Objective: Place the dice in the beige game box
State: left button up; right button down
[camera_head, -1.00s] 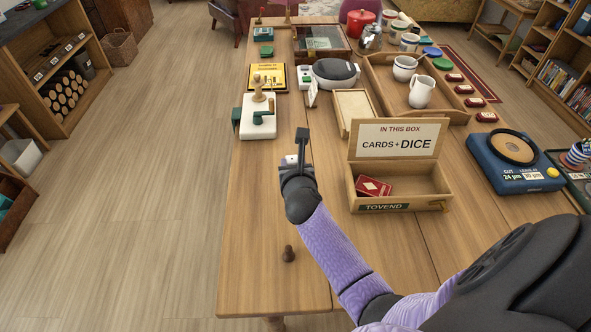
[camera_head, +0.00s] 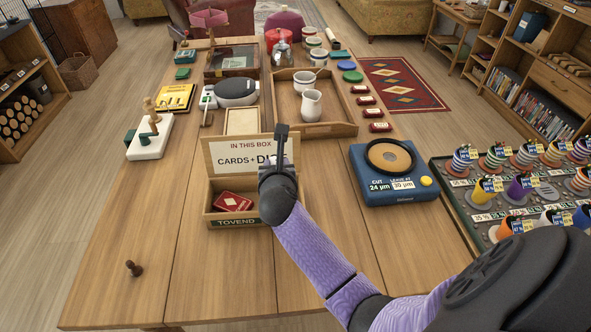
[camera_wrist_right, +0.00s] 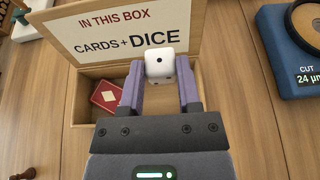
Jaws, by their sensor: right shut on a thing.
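The beige game box (camera_head: 213,219) stands open on the table, its lid upright behind it with the words "IN THIS BOX CARDS + DICE". A red card pack (camera_head: 233,202) lies in its left part, and it also shows in the right wrist view (camera_wrist_right: 108,96). My right gripper (camera_head: 279,150) is in front of the lid, over the right part of the box. In the right wrist view my right gripper (camera_wrist_right: 160,80) is shut on a white die (camera_wrist_right: 160,62) with one black pip facing the camera. The die is hidden in the head view. My left gripper is out of view.
A blue grinder-like device (camera_head: 392,175) stands right of the box. A wooden tray (camera_head: 318,129) with white cups and a pale open box (camera_head: 242,121) are behind the lid. A dark pawn (camera_head: 134,269) stands front left on clear table.

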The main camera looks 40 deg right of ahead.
notch_tip(320, 180, down, 10)
jog(key=b, duration=0.6)
jog(key=shift+b, duration=0.4)
jog(key=shift+f, duration=0.25)
jog(key=shift+r, duration=0.2)
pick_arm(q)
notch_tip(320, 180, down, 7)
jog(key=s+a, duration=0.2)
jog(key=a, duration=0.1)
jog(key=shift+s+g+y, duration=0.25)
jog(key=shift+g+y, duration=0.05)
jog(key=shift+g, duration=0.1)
pick_arm(e)
jog(key=shift+f, duration=0.55)
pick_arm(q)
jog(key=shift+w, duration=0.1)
pick_arm(e)
jog(key=shift+c, duration=1.6)
grip_release()
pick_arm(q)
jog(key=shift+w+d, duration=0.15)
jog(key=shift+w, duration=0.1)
